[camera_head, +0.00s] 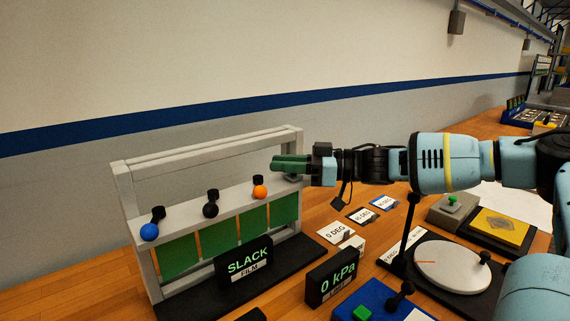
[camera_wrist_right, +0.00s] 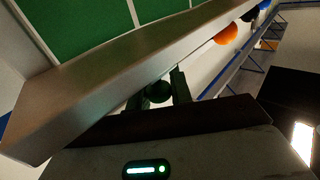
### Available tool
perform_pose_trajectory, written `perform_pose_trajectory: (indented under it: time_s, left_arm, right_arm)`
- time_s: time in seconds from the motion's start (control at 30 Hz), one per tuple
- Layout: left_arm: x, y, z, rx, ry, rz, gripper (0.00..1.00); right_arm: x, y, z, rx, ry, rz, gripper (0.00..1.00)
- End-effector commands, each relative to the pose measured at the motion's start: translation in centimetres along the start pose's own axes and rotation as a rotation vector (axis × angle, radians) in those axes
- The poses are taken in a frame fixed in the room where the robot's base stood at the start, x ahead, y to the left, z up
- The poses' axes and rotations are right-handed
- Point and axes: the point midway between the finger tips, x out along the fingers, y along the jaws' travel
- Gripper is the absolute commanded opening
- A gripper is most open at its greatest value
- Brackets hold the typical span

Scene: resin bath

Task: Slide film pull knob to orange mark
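A pale frame (camera_head: 192,213) with green film panels (camera_head: 221,236) stands at the left of the bench. Along its rail are a blue ball mark (camera_head: 149,232), a black one (camera_head: 210,210) and an orange mark (camera_head: 260,192). My right gripper (camera_head: 277,164) is at the rail's right end, right of the orange mark. In the right wrist view a dark round knob (camera_wrist_right: 158,92) sits between its two separated fingers; I cannot tell whether they touch it. The orange mark (camera_wrist_right: 226,34) shows farther along the rail there. My left gripper is out of view.
A "SLACK FILM" display (camera_head: 246,263) stands in front of the frame. A "0 kPa" display (camera_head: 331,279), a pale round dial (camera_head: 452,268) and a yellow pad (camera_head: 499,227) lie to the right. Small label cards (camera_head: 360,215) lie on the wooden bench.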

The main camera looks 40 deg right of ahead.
Motion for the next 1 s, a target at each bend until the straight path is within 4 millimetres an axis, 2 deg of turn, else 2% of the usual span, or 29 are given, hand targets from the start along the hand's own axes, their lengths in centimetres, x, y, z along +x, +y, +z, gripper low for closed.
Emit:
perform_pose_trajectory:
  time_s: [0.03, 0.13, 0.17, 0.43, 0.6, 0.73, 1.0]
  left_arm:
    - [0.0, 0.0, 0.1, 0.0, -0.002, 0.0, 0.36]
    - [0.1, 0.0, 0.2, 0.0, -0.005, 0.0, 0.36]
    - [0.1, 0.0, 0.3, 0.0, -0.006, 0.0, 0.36]
    - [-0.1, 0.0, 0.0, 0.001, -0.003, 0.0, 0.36]
    - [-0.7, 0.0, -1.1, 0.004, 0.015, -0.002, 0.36]
    - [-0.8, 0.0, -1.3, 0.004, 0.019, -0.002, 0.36]
    - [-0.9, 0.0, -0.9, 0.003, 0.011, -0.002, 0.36]
  right_arm:
    - [0.0, 0.0, 0.0, 0.0, 0.0, 0.0, 0.14]
    - [0.0, 0.0, 0.0, 0.0, 0.0, 0.0, 0.01]
    - [0.0, 0.0, 0.0, 0.0, 0.0, 0.0, 0.0]
    - [-0.5, 0.5, -0.2, -0.001, 0.003, 0.002, 0.0]
    - [-2.4, 2.5, -0.4, -0.002, 0.005, 0.004, 0.0]
    - [-3.5, 3.6, -0.2, -0.002, 0.003, 0.003, 0.0]
    - [-3.9, 3.9, -0.1, 0.0, 0.001, 0.0, 0.0]
